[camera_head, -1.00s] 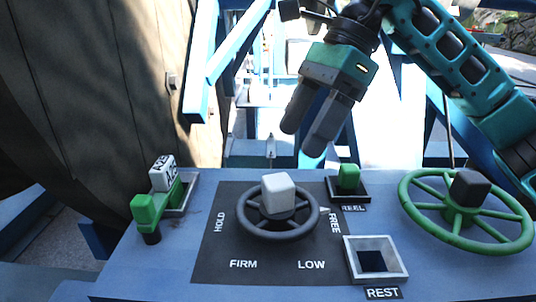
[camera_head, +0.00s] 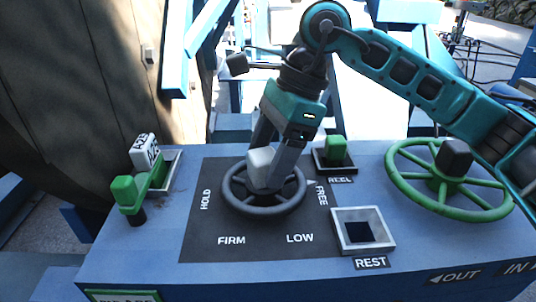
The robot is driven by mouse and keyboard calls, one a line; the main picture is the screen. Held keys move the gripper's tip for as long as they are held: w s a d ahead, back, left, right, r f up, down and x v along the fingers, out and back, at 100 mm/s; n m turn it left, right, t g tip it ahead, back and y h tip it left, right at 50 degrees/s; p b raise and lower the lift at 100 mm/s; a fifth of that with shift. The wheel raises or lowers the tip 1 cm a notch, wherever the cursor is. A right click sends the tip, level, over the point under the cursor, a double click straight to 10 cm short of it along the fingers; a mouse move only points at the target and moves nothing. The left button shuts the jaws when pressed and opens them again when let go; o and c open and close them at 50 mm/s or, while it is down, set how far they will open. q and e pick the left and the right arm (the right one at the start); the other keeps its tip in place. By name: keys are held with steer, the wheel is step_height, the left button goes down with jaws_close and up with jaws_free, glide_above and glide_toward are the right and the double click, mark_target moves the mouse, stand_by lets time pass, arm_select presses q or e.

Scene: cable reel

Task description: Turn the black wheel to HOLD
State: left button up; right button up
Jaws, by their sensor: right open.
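The black wheel (camera_head: 264,208) lies flat on a dark panel with the labels HOLD (camera_head: 206,199), FIRM, LOW and FREE around it. A pale grey block-shaped knob (camera_head: 260,162) stands on the wheel. My right gripper (camera_head: 265,165) points down from above at this knob, with its fingers around or beside it. The fingers are open, and whether they touch the knob I cannot tell. The near finger hides part of the knob and of the wheel's hub. My left gripper is not in view.
A green wheel (camera_head: 393,180) with a black knob (camera_head: 454,157) is at the right. A square grey REST socket (camera_head: 363,248) is in front. A green block (camera_head: 336,148) sits in the REEL tray. A green and white tagged piece (camera_head: 124,192) is at the left.

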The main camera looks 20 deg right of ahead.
steer(key=shift+a+f, duration=0.15)
steer(key=shift+f, duration=0.05)
jaws_close()
stand_by(0.6)
